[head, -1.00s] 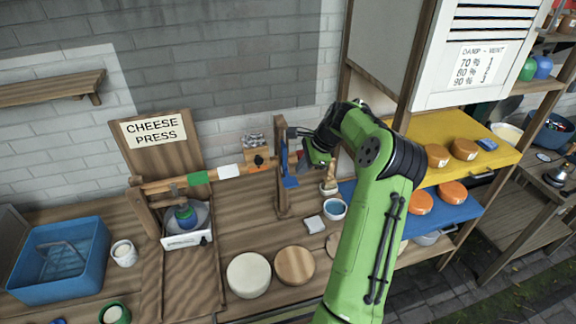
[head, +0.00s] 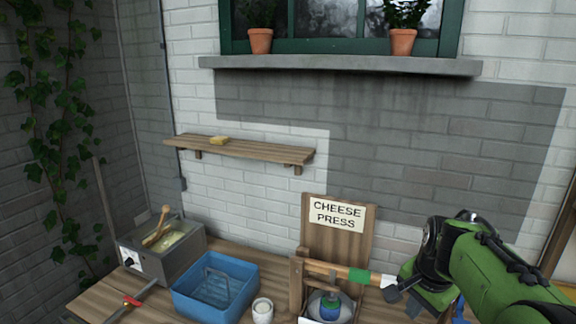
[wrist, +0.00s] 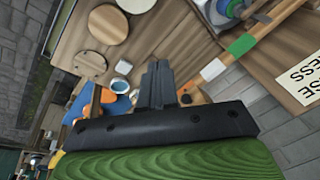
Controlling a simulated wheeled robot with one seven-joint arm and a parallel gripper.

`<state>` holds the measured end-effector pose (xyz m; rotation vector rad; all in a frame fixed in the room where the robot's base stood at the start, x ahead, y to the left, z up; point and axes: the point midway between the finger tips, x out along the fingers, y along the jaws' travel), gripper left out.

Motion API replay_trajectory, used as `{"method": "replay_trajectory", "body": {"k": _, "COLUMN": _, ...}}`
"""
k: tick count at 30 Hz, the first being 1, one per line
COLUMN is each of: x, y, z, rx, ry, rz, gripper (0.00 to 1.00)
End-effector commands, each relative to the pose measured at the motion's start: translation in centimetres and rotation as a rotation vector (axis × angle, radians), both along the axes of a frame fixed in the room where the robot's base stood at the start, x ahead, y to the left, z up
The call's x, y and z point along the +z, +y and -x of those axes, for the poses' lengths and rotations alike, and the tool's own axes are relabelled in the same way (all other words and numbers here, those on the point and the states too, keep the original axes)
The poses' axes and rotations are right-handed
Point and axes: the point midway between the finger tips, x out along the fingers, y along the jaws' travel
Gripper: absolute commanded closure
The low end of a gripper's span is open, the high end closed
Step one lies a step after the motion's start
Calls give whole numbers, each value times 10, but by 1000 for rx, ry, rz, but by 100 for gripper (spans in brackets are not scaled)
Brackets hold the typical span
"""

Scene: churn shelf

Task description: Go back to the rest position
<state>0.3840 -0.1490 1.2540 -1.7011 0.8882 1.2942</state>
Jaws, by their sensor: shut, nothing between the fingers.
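My gripper (wrist: 157,85) shows in the wrist view with its two dark fingers together and nothing between them. It hangs above the wooden bench (wrist: 190,45), near the press lever (wrist: 222,58) with its green and white bands. In the head view my green arm comes in from the lower right, and its wrist end is in front of the right part of the lever (head: 330,271). The fingertips are hidden or cut off there. The cheese press sign (head: 338,214) stands behind the lever.
A blue tub (head: 232,308), a grey heated vat (head: 135,258) and a white cup (head: 262,310) stand on the bench to the left. A wall shelf (head: 245,148) holds a yellow block. In the wrist view, round boards (wrist: 90,64) and a small bowl (wrist: 123,67) lie on the bench.

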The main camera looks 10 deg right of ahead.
Motion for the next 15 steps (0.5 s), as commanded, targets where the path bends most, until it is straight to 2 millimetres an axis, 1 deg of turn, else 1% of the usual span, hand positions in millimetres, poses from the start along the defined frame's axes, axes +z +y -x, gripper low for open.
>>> {"method": "replay_trajectory", "body": {"k": 1, "x": 7, "y": 27, "z": 16, "rx": 113, "ry": -2, "rz": 65, "gripper": 100}}
{"method": "replay_trajectory", "body": {"k": 2, "x": 11, "y": 41, "z": 26, "rx": 184, "ry": -4, "rz": 99, "gripper": 100}}
{"method": "replay_trajectory", "body": {"k": 3, "x": 15, "y": 59, "z": 42, "rx": 276, "ry": -8, "rz": 141, "gripper": 100}}
{"method": "replay_trajectory", "body": {"k": 5, "x": 20, "y": 83, "z": 67, "rx": 411, "ry": -21, "rz": 197, "gripper": 100}}
{"method": "replay_trajectory", "body": {"k": 6, "x": 21, "y": 97, "z": 85, "rx": 499, "ry": -35, "rz": 230, "gripper": 100}}
{"method": "replay_trajectory", "body": {"k": 8, "x": 19, "y": 115, "z": 112, "rx": 631, "ry": -61, "rz": 270, "gripper": 100}}
{"method": "replay_trajectory", "body": {"k": 9, "x": 16, "y": 125, "z": 130, "rx": 716, "ry": -82, "rz": 293, "gripper": 100}}
{"method": "replay_trajectory", "body": {"k": 12, "x": 3, "y": 142, "z": 167, "rx": 901, "ry": -136, "rz": 329, "gripper": 100}}
{"method": "replay_trajectory", "body": {"k": 15, "x": -8, "y": 151, "z": 190, "rx": 1025, "ry": -177, "rz": 343, "gripper": 100}}
